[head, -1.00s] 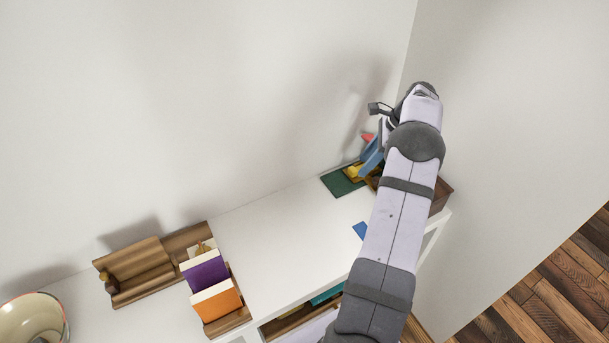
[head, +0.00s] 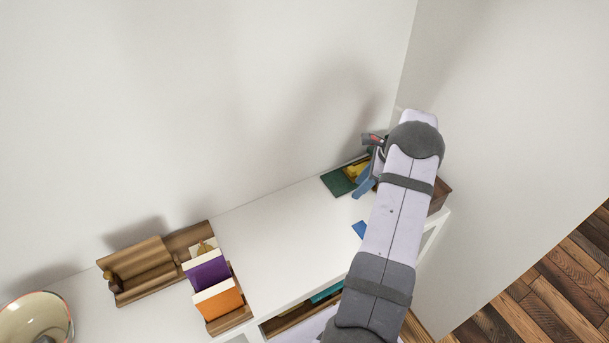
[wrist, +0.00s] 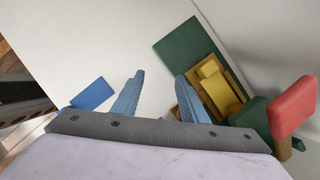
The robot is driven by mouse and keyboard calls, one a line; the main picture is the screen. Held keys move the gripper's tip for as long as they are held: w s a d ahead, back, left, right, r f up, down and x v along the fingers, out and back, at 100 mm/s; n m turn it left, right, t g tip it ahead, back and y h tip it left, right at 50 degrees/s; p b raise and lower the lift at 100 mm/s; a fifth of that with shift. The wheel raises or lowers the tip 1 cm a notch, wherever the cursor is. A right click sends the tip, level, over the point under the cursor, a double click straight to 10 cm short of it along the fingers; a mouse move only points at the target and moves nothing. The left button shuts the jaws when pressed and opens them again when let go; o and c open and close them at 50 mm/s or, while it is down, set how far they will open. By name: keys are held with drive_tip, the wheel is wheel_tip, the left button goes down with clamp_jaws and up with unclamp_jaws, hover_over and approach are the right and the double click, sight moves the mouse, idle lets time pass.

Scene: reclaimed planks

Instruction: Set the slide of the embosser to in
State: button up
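The embosser stands at the far right end of the white top, near the corner. Its green base plate (wrist: 183,48) and a yellow part (wrist: 219,90) in a tan frame (wrist: 190,98) show in the wrist view. A red block (wrist: 293,106) on a short brown post stands at the right, by a green block. In the head view, the green plate (head: 337,183) and yellow part (head: 357,170) show, and my arm hides much of the rest. My gripper (wrist: 160,76) has blue fingers spread apart and empty. The right finger overlaps the tan frame's left edge in view; contact cannot be told.
A flat blue piece (wrist: 92,93) lies left of my fingers. A wooden holder (head: 138,273), purple (head: 208,272) and orange (head: 218,306) blocks and a bowl (head: 38,318) stand at the left. Walls close off the back and right. The middle of the top is clear.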

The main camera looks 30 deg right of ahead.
drive_tip(key=b+v, duration=0.1)
drive_tip(key=v, duration=0.7)
drive_tip(key=s+a+r+n+g+p, duration=0.1)
drive_tip(key=a+r+n+p, duration=0.2)
drive_tip(key=a, duration=0.5)
drive_tip(key=s+a+r+n+h+p, duration=0.1)
drive_tip(key=a+r+n+p, duration=0.2)
drive_tip(key=a+r+n, duration=0.2)
drive_tip(key=s+a+r+n+g+p, duration=0.1)
drive_tip(key=a+r+n, duration=0.3)
drive_tip(key=a, duration=0.7)
drive_tip(key=shift+a+r+n+g+p, duration=0.35)
drive_tip(key=shift+n+p, duration=0.55)
drive_tip(key=shift+n, duration=0.5)
drive_tip(key=shift+s+f+h, duration=0.1)
drive_tip(key=shift+h, duration=0.2)
